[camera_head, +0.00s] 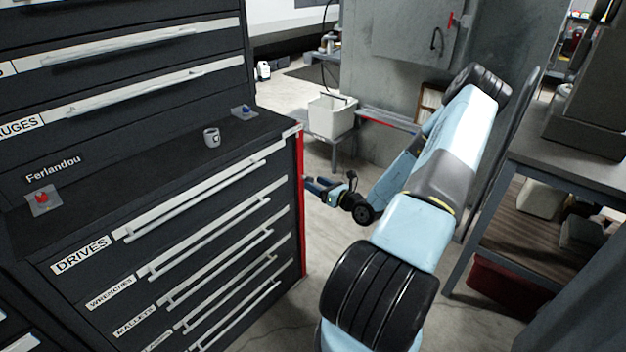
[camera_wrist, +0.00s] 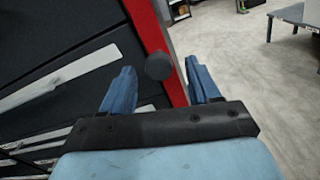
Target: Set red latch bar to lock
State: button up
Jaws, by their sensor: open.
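The red latch bar (camera_head: 301,205) stands upright along the right front edge of the dark drawer cabinet. In the wrist view the bar (camera_wrist: 152,28) runs slantwise, and a round black knob (camera_wrist: 158,66) stands out from it. My gripper (camera_head: 309,184) is open beside the bar. In the wrist view my gripper (camera_wrist: 160,72) has its blue fingers on either side of the knob, with visible gaps. I cannot tell whether the fingertips reach as deep as the knob. The knob is not discernible in the head view.
The drawer cabinet (camera_head: 95,218) has long pale handles close to my gripper. A white bin (camera_head: 331,115) sits on a low stand behind. A workbench (camera_head: 572,165) is on the right. Open floor shows right of the bar.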

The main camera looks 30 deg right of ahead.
aim_at(312, 181)
jog(key=shift+x, duration=2.15)
jog(key=shift+d, duration=0.15)
grip_shut()
